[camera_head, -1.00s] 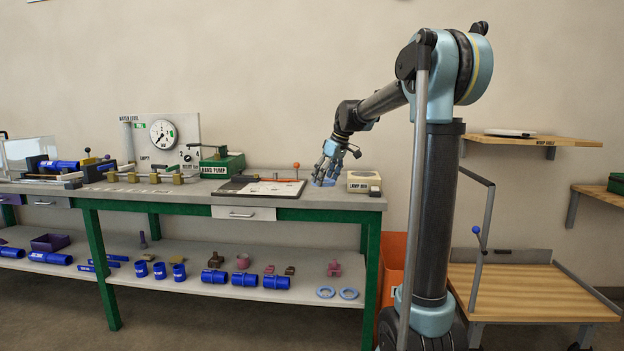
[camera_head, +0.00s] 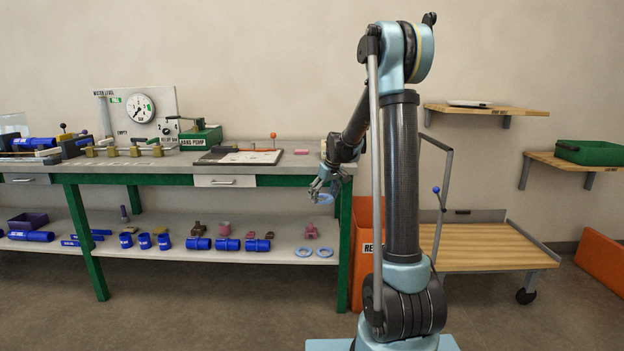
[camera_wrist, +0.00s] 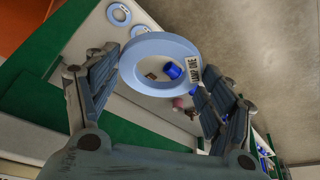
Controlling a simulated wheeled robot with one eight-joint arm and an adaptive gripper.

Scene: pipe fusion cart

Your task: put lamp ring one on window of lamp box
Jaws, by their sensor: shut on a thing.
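My gripper (camera_head: 321,190) is shut on a pale blue ring (camera_head: 325,199), just in front of the bench's right end and below its top. In the wrist view the ring (camera_wrist: 160,42) sits between the two fingers, tilted, with a label reading "LAMP ONE" on its right side. The ring's hole is open and the lower shelf shows through it. The lamp box and its window cannot be made out in the head view; my arm covers that end of the bench.
Two more blue rings (camera_head: 303,251) lie on the lower shelf (camera_head: 270,257) among blue pipe pieces. An orange bin (camera_head: 362,240) stands right of the bench. A wooden cart (camera_head: 490,245) is further right, with open floor in front.

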